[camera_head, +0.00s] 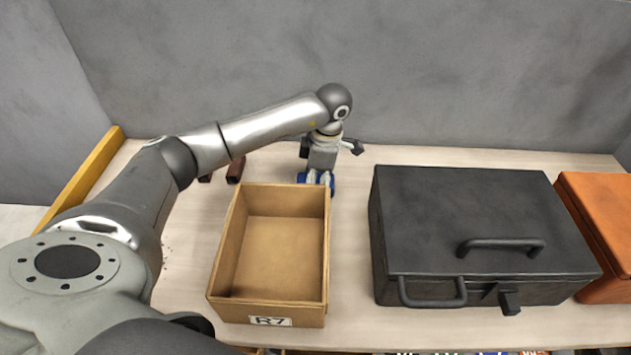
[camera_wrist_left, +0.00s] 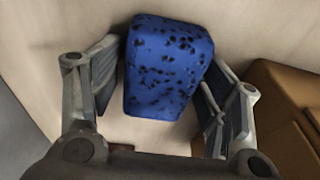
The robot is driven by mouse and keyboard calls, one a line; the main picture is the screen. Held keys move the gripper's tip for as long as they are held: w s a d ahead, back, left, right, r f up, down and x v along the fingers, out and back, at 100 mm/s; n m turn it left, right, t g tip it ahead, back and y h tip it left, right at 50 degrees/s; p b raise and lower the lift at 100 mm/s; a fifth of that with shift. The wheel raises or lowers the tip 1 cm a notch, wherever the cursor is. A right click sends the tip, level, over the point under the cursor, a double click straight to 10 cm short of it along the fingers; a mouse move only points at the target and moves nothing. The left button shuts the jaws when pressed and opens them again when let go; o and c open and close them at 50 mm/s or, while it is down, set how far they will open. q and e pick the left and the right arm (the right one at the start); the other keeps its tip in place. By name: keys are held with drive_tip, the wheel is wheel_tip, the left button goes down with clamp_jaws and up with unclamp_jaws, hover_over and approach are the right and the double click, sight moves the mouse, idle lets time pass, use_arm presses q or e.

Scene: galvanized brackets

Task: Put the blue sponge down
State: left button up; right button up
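The blue sponge (camera_head: 301,178), dark-speckled in the left wrist view (camera_wrist_left: 165,70), is on the pale worktop just behind the open wooden box. My left gripper (camera_head: 318,177) points down over it. In the left wrist view, the fingers of my left gripper (camera_wrist_left: 165,85) stand apart on either side of the sponge. The sponge is turned slightly between the fingers. My right gripper is not in view.
The empty wooden box (camera_head: 268,307), labelled R7, stands close in front of the sponge. A black case (camera_head: 460,215) is to the right, with an orange case (camera_head: 600,220) beyond. Dark red pieces (camera_head: 236,169) lie left of the gripper. A grey wall is behind.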

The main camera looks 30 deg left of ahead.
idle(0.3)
use_arm(q)
wheel_tip(320, 180, up, 13)
drive_tip(key=w+d+p, duration=0.1)
drive_tip(key=p, duration=0.7)
drive_tip(key=shift+d+f, duration=0.2)
drive_tip(key=shift+d, duration=0.05)
drive_tip(key=shift+w, duration=0.1)
